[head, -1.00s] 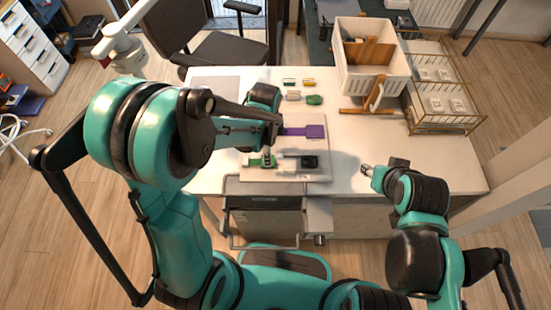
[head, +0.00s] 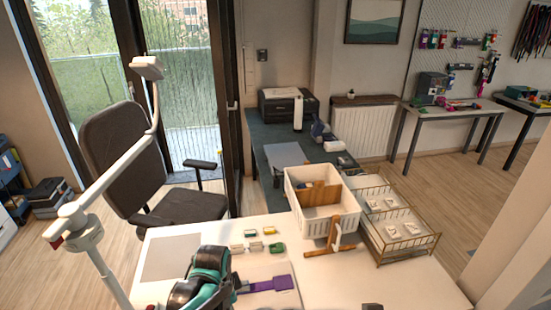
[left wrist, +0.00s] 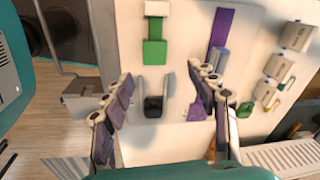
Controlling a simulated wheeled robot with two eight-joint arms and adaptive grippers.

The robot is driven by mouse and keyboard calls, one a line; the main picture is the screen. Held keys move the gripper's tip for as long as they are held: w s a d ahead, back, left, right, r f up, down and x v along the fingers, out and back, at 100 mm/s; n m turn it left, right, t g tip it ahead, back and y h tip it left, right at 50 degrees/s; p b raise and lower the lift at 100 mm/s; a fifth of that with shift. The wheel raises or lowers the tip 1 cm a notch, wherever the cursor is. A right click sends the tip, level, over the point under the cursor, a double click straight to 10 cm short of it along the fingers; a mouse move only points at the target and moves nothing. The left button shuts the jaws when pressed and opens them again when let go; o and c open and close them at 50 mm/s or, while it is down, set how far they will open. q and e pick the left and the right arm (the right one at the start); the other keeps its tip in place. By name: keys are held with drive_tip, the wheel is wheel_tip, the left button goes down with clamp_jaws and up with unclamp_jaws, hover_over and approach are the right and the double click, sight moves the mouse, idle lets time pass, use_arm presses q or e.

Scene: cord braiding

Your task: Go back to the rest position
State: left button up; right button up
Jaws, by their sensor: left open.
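My left arm and wrist (head: 205,282) reach over the white table (head: 400,280) at the bottom of the head view; its fingers cannot be made out there. In the left wrist view my left gripper (left wrist: 160,80) has its fingers wide apart and empty. Beyond or between them show a black block (left wrist: 153,106), a green piece (left wrist: 154,52) and a purple strap (left wrist: 221,28); the strap also lies right of my wrist in the head view (head: 270,285). My right gripper is not in view; only a dark bit at the bottom edge may be my right arm.
A white crate (head: 297,207) with a wooden stand (head: 325,250) in front and a wire rack (head: 395,250) stand at the table's back right. Small coloured clips (head: 270,231) lie left of them. A white lamp arm (head: 120,180) rises at the left. The right front tabletop is bare.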

use_arm(q)
drive_tip(key=s+a+r+n+t, duration=0.4)
drive_tip(key=s+r+n, duration=0.4)
drive_tip(key=r+n, duration=0.2)
drive_tip(key=n+t, duration=0.1)
drive_tip(key=n, duration=0.1)
drive_tip(key=shift+s+a+r+n+t, duration=0.2)
drive_tip(key=shift+r+n+t, duration=0.1)
drive_tip(key=shift+t, duration=0.1)
